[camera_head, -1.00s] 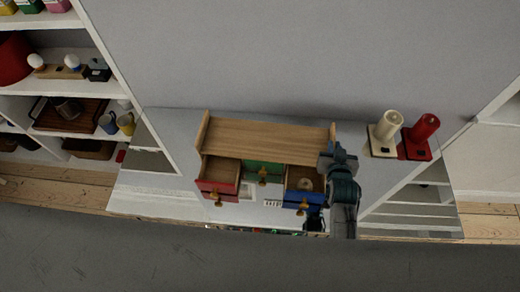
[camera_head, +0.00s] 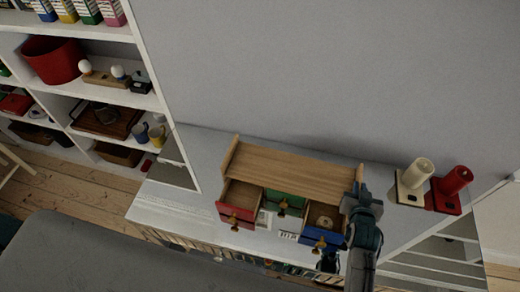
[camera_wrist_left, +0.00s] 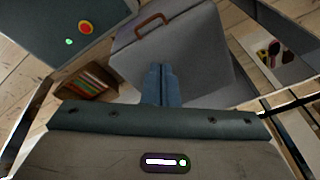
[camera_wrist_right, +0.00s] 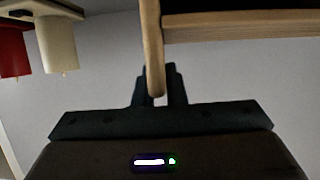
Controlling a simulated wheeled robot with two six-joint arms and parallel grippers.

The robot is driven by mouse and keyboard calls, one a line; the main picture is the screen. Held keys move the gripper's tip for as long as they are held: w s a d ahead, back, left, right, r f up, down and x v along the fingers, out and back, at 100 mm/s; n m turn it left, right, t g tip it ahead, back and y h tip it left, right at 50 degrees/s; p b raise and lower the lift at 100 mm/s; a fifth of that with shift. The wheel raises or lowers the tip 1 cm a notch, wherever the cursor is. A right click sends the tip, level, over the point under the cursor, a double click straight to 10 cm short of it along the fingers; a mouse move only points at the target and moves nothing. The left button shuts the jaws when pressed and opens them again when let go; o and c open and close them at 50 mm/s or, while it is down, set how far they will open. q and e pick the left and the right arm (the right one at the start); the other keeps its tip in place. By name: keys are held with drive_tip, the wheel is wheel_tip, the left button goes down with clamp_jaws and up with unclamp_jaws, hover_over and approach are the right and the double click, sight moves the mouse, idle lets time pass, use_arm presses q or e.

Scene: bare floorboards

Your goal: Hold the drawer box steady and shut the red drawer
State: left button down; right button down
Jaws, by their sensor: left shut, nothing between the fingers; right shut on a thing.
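The wooden drawer box (camera_head: 292,170) stands on the white surface against the wall in the head view. Its red drawer (camera_head: 237,214), at the left, is pulled out. The green drawer (camera_head: 286,205) is in the middle, and the blue drawer (camera_head: 324,238) at the right is also pulled out. My right gripper (camera_head: 355,197) is at the box's right end. In the right wrist view its fingers (camera_wrist_right: 159,88) are shut on the box's wooden side panel (camera_wrist_right: 152,45). My left gripper (camera_wrist_left: 161,72) is shut and empty, away from the box, and does not show in the head view.
Shelves (camera_head: 92,118) with several items are at the left. In the left wrist view, a grey case (camera_wrist_left: 185,50) with a brown-red handle lies beyond the left fingers.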

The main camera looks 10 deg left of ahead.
drive_tip(key=shift+s+f, duration=0.1)
drive_tip(key=shift+f, duration=0.15)
use_arm(q)
drive_tip(key=w+d+r+m+t+h, duration=0.1)
drive_tip(key=w+d+r+m, duration=0.15)
drive_tip(key=r, duration=0.75)
drive_tip(key=w+d+r+m+t+h, duration=0.15)
drive_tip(key=r+m, duration=0.25)
drive_tip(key=r, duration=0.6)
drive_tip(key=w+d+r+m+t+h, duration=0.15)
drive_tip(key=r+m, duration=0.25)
drive_tip(key=r, duration=0.6)
drive_tip(key=shift+n+g, duration=0.25)
drive_tip(key=shift+g, duration=0.25)
drive_tip(key=x, duration=0.4)
drive_tip(key=d+x, duration=0.1)
drive_tip(key=x, duration=0.4)
drive_tip(key=shift+d+r, duration=0.1)
drive_tip(key=w, duration=0.3)
drive_tip(key=shift+w+d+f, duration=0.15)
drive_tip(key=shift+d+f, duration=0.05)
drive_tip(key=shift+f, duration=0.1)
drive_tip(key=shift+w, duration=0.55)
drive_tip(key=shift+w, duration=0.1)
hover_over(238, 204)
use_arm(e)
drive_tip(key=shift+s, duration=0.1)
